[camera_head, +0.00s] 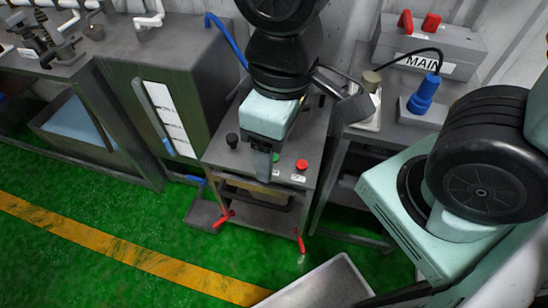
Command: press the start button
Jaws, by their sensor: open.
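A control panel (225,154) forms the top of a grey machine in the middle of the view. A small green button (275,157) shows on it, partly hidden behind my gripper. A red button (301,165) sits to its right, with a small label below it. A black knob (232,140) stands on the left of the panel. My gripper (263,148) points down over the panel, just left of the green button, with its jaws open. Whether a fingertip touches the panel or the green button cannot be told.
Two red-handled levers (223,218) (300,240) stick out at the machine's front. A grey cabinet (188,85) stands left. A grey box marked MAIN (432,50) and a blue plug (425,95) are at right. A grey tray (325,285) lies in front. Green floor is clear at left.

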